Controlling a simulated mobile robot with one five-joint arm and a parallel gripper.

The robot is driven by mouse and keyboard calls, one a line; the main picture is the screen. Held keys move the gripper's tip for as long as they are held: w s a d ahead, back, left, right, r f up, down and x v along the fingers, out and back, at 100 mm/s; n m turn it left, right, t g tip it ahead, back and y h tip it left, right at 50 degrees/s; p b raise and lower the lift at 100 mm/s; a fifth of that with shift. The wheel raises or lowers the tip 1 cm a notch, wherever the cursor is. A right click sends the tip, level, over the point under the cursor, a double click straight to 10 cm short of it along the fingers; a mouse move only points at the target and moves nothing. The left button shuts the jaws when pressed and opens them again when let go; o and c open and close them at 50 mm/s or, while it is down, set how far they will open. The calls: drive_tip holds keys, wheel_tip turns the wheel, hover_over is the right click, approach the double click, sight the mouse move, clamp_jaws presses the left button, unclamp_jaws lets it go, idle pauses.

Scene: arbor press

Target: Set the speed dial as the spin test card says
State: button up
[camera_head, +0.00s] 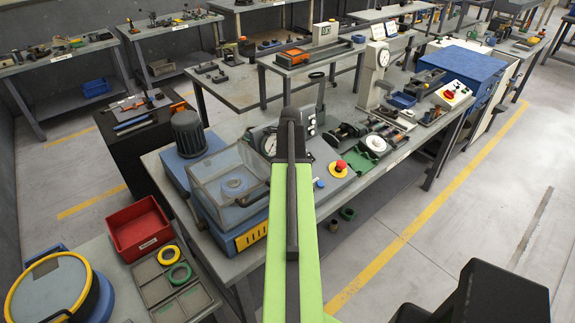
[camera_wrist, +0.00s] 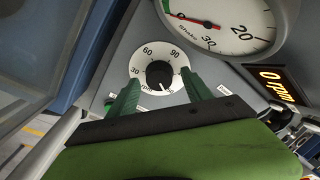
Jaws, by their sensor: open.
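The speed dial (camera_wrist: 158,73) is a black knob on a round white scale marked 30, 60 and 90. A short white mark shows at its lower right edge; the lower scale is partly hard to read. My gripper (camera_wrist: 160,77) is open, with one dark green finger on each side of the knob in the wrist view. I cannot tell whether the fingers touch it. An orange display (camera_wrist: 274,80) reads 0 rpm. In the head view my arm hides the dial and gripper. I cannot make out a spin test card.
A round gauge (camera_wrist: 222,22) sits just above the dial. In the head view, a clear-lidded machine (camera_head: 262,237) stands left of my arm. A red stop button (camera_head: 340,166) is to the right. A red bin (camera_head: 139,228) is at lower left.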

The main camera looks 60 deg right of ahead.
wheel_tip(320, 180, up, 17)
drive_tip(key=s+a+p, duration=0.2)
drive_tip(key=p, duration=1.4)
drive_tip(key=shift+a, duration=0.15)
drive_tip(key=shift+f, duration=0.2)
